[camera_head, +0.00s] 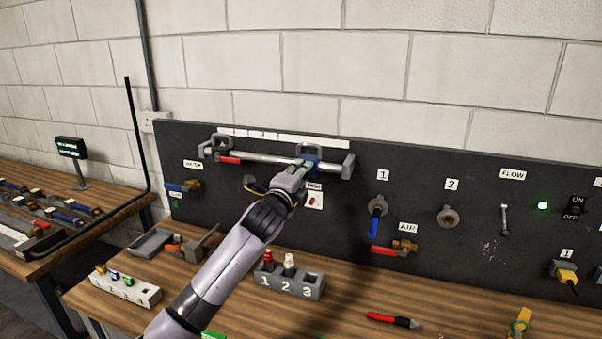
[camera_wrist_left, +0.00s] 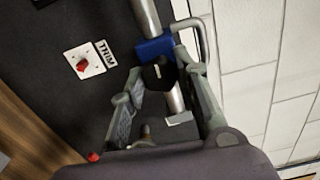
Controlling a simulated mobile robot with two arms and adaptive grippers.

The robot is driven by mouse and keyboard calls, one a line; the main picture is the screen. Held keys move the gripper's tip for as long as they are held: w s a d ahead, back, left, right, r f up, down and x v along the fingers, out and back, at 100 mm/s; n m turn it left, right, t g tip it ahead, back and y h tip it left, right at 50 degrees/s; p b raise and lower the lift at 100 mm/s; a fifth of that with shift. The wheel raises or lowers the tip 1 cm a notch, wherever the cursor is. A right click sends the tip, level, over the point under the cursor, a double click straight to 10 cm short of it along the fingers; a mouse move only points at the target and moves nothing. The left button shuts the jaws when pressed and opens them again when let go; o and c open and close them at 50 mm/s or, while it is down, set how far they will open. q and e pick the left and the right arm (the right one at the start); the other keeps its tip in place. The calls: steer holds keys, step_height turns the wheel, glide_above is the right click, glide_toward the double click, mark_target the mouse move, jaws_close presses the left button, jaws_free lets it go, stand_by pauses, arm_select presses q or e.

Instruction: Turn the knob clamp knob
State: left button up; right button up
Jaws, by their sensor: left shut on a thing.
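The blue clamp block (camera_head: 310,161) sits on a grey horizontal bar (camera_head: 265,158) mounted on the dark panel. In the left wrist view the blue block (camera_wrist_left: 154,48) is beyond my fingers, with the black knob (camera_wrist_left: 158,76) in front of it. My left gripper (camera_wrist_left: 162,76) has its two fingers on either side of the black knob and is shut on it. In the head view my left gripper (camera_head: 299,169) reaches up to the bar and hides the knob. My right gripper is not in view.
A white TRIM plate with a red switch (camera_wrist_left: 83,63) is close beside the gripper. The panel (camera_head: 330,230) also carries a blue-handled valve (camera_head: 375,215) and a red AIR valve handle (camera_head: 384,251). A numbered grey holder (camera_head: 290,283) stands on the bench below my arm.

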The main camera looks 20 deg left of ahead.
arm_select(q)
steer(key=shift+n+p, duration=0.6)
steer(key=shift+n, duration=4.2)
steer(key=o, duration=1.2)
steer(key=shift+c, duration=0.2)
steer(key=shift+s, duration=0.1)
steer(key=s, duration=1.1)
steer(key=shift+s+a, duration=0.2)
steer(key=shift+s, duration=0.2)
